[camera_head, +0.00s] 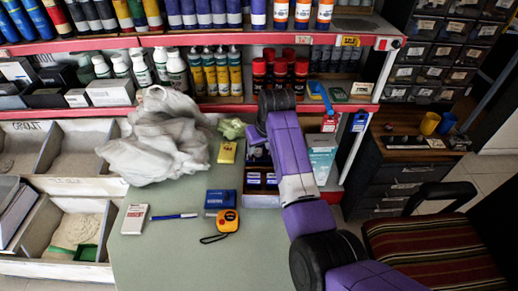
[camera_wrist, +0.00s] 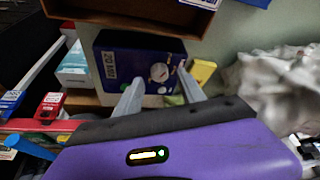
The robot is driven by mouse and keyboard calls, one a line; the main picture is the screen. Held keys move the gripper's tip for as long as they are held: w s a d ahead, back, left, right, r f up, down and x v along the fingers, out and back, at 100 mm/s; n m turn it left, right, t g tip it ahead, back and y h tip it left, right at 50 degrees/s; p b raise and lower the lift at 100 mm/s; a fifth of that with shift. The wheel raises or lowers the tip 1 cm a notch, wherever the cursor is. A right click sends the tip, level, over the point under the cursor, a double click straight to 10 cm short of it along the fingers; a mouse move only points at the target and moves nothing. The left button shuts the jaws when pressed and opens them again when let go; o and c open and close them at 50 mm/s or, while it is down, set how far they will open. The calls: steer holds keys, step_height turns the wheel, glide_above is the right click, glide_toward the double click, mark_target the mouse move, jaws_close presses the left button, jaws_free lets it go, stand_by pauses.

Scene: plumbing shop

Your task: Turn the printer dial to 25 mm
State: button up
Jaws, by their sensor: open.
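The printer (camera_wrist: 125,62) is a dark blue box in the upper middle of the wrist view. A small light display (camera_wrist: 108,62) on its face has dark characters, turned sideways and too small to read surely. The round whitish dial (camera_wrist: 159,72) sits right of the display. My gripper (camera_wrist: 160,77) is open, with its two pale fingers pointing towards the printer face, one on each side of the dial in the picture. I cannot tell whether they touch it. In the head view my arm hides the gripper and most of the area around the printer.
A brown open box (camera_wrist: 150,12) lies beyond the printer in the wrist view. A crumpled pale bag (camera_head: 163,138), a yellow box (camera_head: 227,152), a blue box (camera_head: 219,200) and an orange tape measure (camera_head: 228,221) lie on the green worktop (camera_head: 165,245). Shelves of bottles stand behind.

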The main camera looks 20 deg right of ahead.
steer(key=shift+x, duration=1.05)
jaws_close()
